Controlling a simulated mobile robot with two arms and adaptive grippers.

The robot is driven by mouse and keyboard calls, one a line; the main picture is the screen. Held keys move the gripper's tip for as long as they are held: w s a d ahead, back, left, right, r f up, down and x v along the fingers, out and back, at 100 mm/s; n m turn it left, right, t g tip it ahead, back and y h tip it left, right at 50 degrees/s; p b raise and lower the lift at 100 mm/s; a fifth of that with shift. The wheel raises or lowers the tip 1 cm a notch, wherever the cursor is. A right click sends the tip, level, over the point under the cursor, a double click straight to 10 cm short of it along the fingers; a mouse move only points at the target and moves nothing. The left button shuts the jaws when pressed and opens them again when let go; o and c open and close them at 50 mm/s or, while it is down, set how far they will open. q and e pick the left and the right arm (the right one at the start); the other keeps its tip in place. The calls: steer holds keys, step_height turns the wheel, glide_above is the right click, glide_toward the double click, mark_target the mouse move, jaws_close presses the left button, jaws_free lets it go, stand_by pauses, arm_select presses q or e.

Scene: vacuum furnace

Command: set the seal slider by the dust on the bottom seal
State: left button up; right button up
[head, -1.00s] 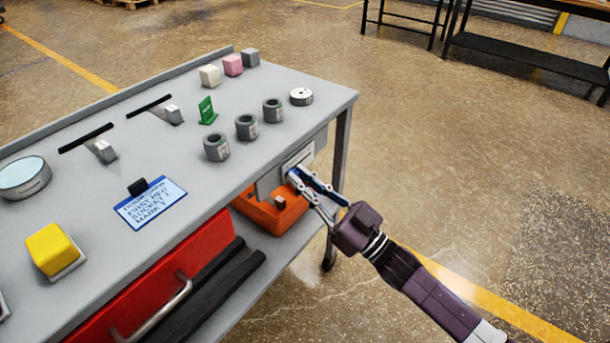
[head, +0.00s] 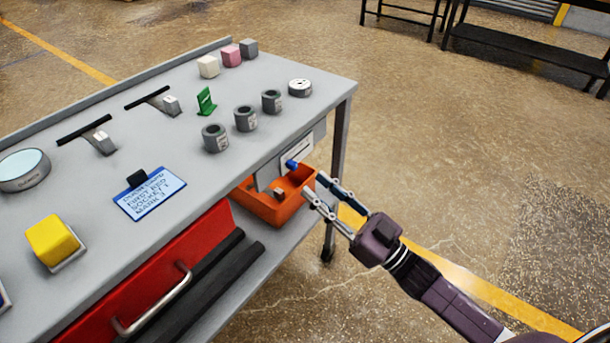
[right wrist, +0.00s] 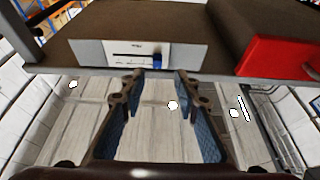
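A blue slider knob (head: 291,164) stands out from a light panel (head: 297,151) on the bench's end. In the right wrist view, the blue knob (right wrist: 158,61) is at the right part of a dark slot in the white panel (right wrist: 95,52); the small print is unreadable. My right gripper (head: 314,184) is apart from the knob, just in front of it. In the right wrist view, my right gripper (right wrist: 158,78) has its fingers spread, with nothing between them. My left gripper is not in view. I cannot make out a bottom seal or dust.
The grey bench (head: 85,100) holds several grey cylinders, blocks, two slots with metal pieces, and a blue-framed written card (head: 150,196). An orange bin (head: 275,203) lies under the panel. A red drawer (head: 150,270) fronts the bench. The floor right of the bench is clear.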

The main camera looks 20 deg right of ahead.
steer(key=v, duration=0.6)
steer(key=shift+s, duration=0.15)
steer(key=shift+d+f, duration=0.1)
